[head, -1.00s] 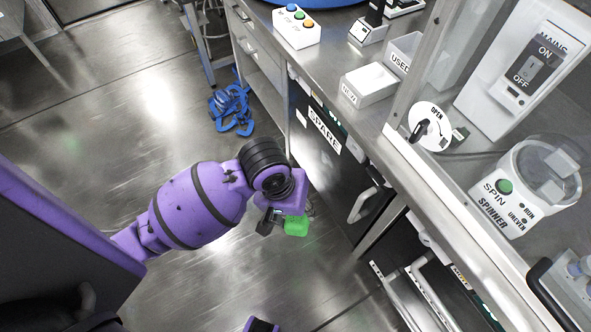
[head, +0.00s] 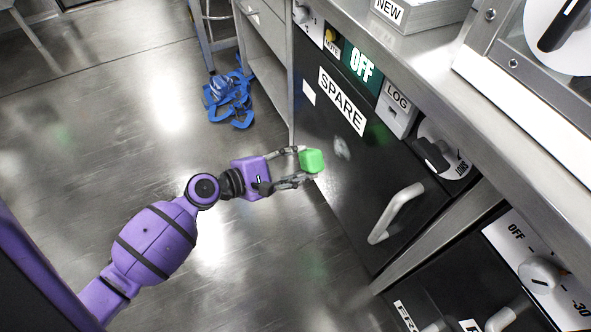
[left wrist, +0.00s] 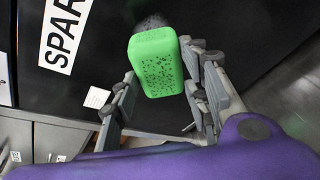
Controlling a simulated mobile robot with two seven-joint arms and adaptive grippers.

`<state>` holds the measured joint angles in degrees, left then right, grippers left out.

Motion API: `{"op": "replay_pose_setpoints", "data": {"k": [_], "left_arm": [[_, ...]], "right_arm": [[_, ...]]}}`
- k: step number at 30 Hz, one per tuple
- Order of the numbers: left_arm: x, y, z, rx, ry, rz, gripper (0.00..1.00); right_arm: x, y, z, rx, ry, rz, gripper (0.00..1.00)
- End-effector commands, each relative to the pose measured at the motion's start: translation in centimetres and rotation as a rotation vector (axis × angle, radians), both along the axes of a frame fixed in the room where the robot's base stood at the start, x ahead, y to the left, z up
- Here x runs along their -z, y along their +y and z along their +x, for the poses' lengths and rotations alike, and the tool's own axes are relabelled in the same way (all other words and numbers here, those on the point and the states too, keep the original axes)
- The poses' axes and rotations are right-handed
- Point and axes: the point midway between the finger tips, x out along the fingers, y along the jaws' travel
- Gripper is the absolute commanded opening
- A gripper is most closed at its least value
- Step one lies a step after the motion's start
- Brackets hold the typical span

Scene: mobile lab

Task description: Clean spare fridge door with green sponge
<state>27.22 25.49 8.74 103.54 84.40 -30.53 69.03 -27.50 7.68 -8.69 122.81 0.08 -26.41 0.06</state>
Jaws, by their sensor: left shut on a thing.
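The green sponge (head: 312,161) is held in my left gripper (head: 300,165), which is shut on it. The sponge also shows in the left wrist view (left wrist: 156,62), with dark specks on its face. The spare fridge door (head: 335,190) is black, upright and shut, with a SPARE label (head: 342,101) and a light handle (head: 397,212). The sponge is in front of the door's left part; I cannot tell whether it touches. A greyish smudge (head: 342,148) shows on the door right of the sponge. My right gripper is not in view.
A green OFF display (head: 361,65), a LOG box (head: 397,108) and a dial (head: 440,150) sit above the door. Another fridge (head: 450,285) is at lower right. Blue straps (head: 230,100) lie on the floor. The floor in front is mostly clear.

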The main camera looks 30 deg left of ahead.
Motion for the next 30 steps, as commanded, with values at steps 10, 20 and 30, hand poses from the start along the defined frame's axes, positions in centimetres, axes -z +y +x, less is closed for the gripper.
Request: {"op": "replay_pose_setpoints", "data": {"k": [10,20,30], "left_arm": [[2.5,2.7,2.3,-0.125,-0.052,-0.038,0.21],[2.3,0.5,4.9,-0.122,-0.052,-0.039,0.21],[2.5,-0.6,6.4,-0.123,-0.050,-0.037,0.21]], "right_arm": [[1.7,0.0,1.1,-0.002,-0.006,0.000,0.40],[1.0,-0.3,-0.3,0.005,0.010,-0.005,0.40],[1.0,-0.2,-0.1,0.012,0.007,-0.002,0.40]]}}
